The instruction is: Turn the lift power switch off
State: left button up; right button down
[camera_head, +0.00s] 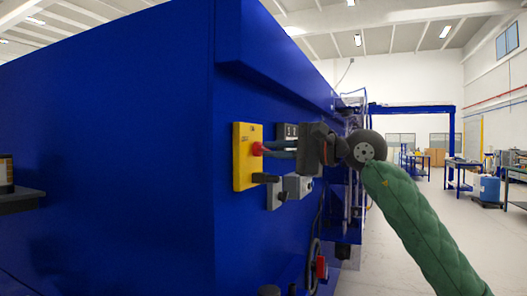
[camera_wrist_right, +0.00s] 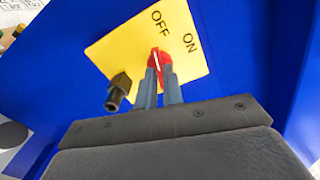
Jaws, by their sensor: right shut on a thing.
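The lift power switch is a red knob (camera_wrist_right: 163,62) on a yellow plate (camera_head: 243,171) fixed to the blue machine wall. In the right wrist view the yellow plate (camera_wrist_right: 112,52) carries the black words OFF and ON. The white mark on the knob seems to point up toward OFF, but the fingers hide part of the knob. My right gripper (camera_head: 268,147) reaches in from the right, with its fingers on either side of the red knob. The right wrist view shows the fingertips (camera_wrist_right: 162,80) closed on it. My left gripper is not in view.
A dark lock-like fitting (camera_head: 265,178) sticks out from the plate's lower right, just below my fingers. Grey boxes (camera_head: 298,186) sit on the wall beneath the right gripper. A dark shelf (camera_head: 20,201) juts in at the far left. Open floor lies to the right.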

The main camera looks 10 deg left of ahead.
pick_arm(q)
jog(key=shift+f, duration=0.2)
pick_arm(e)
jog(key=shift+n+b, duration=0.3)
jog(key=shift+b, duration=0.15)
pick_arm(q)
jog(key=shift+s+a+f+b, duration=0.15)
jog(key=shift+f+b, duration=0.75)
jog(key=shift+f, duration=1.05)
pick_arm(e)
jog(key=shift+n, duration=1.1)
jog(key=c, duration=0.8)
grip_release()
jog(key=shift+o, duration=0.2)
